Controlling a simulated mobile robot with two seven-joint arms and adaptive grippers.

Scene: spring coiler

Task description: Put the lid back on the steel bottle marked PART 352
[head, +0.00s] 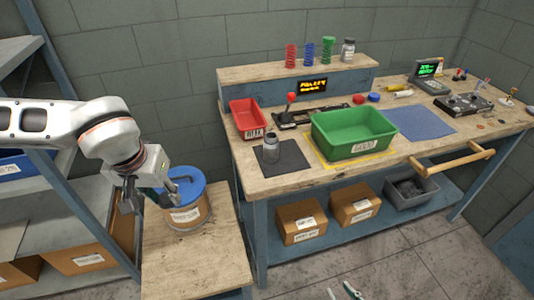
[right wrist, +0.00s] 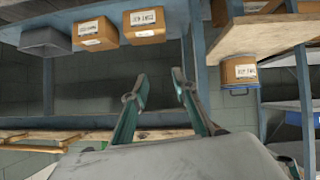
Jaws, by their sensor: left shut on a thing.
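A steel bottle (head: 271,150) stands upright on a black mat at the left of the bench; its marking is too small to read. A second, similar bottle (head: 348,50) stands on the raised shelf. My left gripper (head: 152,197) is low at the left, over the edge of a blue-lidded drum (head: 192,190), well away from the bench. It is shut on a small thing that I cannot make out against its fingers. My right gripper (right wrist: 160,90) is open and empty; its fingertips also show at the bottom edge of the head view (head: 345,291).
The bench holds a red bin (head: 247,116), a green bin (head: 350,135), a blue mat (head: 420,123), and red and blue round caps (head: 373,97). Coloured springs (head: 309,53) stand on the raised shelf. A wooden rail (head: 450,162) juts from the bench front.

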